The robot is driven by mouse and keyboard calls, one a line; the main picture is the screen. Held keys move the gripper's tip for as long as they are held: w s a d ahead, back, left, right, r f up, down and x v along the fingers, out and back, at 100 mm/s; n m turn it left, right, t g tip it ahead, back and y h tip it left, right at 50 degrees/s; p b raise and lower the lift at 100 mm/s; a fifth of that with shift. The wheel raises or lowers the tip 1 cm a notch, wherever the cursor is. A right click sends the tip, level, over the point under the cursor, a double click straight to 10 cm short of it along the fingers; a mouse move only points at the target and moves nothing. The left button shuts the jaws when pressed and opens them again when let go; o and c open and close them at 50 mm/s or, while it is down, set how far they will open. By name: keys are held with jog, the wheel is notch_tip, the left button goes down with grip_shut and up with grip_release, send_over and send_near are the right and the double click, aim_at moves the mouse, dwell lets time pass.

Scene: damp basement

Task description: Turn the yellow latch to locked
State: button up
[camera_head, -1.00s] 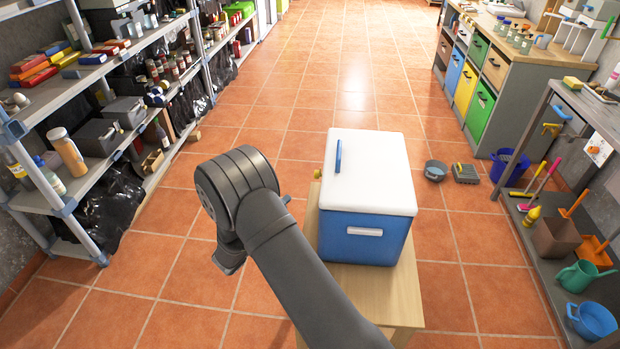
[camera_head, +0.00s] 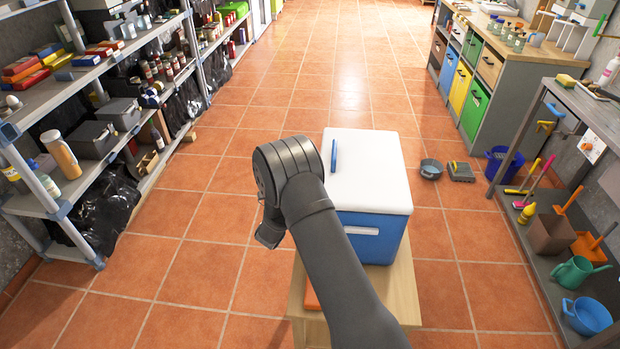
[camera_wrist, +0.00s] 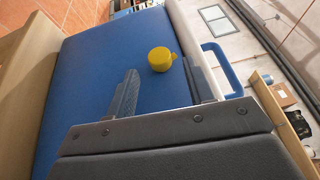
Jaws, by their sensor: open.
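The yellow latch (camera_wrist: 160,60) is a small round knob on the blue side of the cool box (camera_wrist: 100,60), near its white lid, in the wrist view. My gripper (camera_wrist: 162,78) is open, with its dark fingers on either side of the latch's line. The latch sits at or just beyond the fingertips; I cannot tell whether they touch it. In the head view the cool box (camera_head: 375,238) stands on a wooden table (camera_head: 402,290), lid closed, with a blue handle (camera_head: 334,156) on top. There my arm hides the latch and the fingers.
An orange item (camera_head: 310,297) lies at the table's left edge, partly behind my arm. Loaded shelves (camera_head: 90,130) stand at the left. A workbench (camera_head: 500,80) and a rack with cleaning things (camera_head: 550,230) stand at the right. The tiled floor around the table is mostly clear.

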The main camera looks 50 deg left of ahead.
jog(key=x, duration=0.3)
jog(key=shift+w, duration=0.2)
jog(key=c, duration=1)
jog(key=shift+a+f+m+t+y, duration=0.15)
jog(key=shift+m+t, duration=0.45)
jog(key=shift+t, duration=0.5)
jog(key=shift+f+m+t+y, duration=0.15)
jog(key=shift+m+t, duration=0.45)
jog(key=shift+t, duration=0.5)
jog(key=shift+r, duration=0.1)
jog(key=o, duration=1)
